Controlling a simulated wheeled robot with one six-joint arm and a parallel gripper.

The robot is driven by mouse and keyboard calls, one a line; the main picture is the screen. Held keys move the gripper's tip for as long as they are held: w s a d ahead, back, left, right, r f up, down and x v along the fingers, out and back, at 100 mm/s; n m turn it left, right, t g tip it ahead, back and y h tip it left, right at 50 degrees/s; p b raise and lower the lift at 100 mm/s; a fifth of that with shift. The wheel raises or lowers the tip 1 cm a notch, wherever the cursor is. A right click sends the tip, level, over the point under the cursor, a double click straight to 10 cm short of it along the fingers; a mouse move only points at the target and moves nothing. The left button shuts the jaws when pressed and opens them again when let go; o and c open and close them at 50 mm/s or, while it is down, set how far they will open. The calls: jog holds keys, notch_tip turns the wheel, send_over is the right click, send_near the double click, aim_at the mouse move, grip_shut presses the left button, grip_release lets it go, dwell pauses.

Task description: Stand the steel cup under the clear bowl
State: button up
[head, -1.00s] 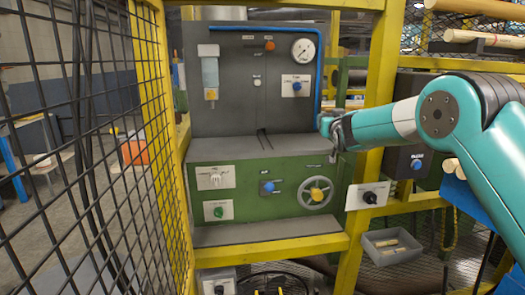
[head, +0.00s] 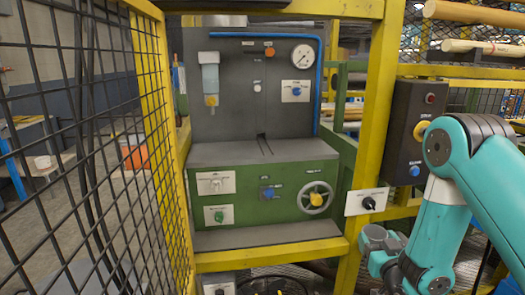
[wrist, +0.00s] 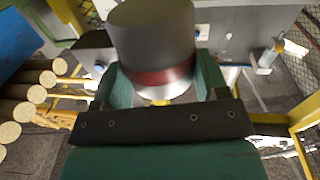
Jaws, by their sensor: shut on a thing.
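The steel cup (wrist: 150,40) is a grey metal cylinder with a red band near its lower end. In the wrist view it sits between the two green fingers of my gripper (wrist: 162,82), which is shut on it. In the head view my gripper (head: 384,258) is low at the right, outside the yellow post, with the grey cup (head: 373,234) at its end. The clear bowl (head: 210,78) hangs on the dark back panel at upper left, with a yellow fitting at its bottom. It also shows in the wrist view (wrist: 268,56), well apart from the cup.
The grey ledge (head: 240,153) below the bowl has bare room at left and a dark slot. A yellow post (head: 371,130) stands between my gripper and the panel. Mesh fencing (head: 90,150) closes the left side. A handwheel (head: 316,198) and knobs sit on the green front.

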jog(key=s+f, duration=0.5)
jog(key=f, duration=0.4)
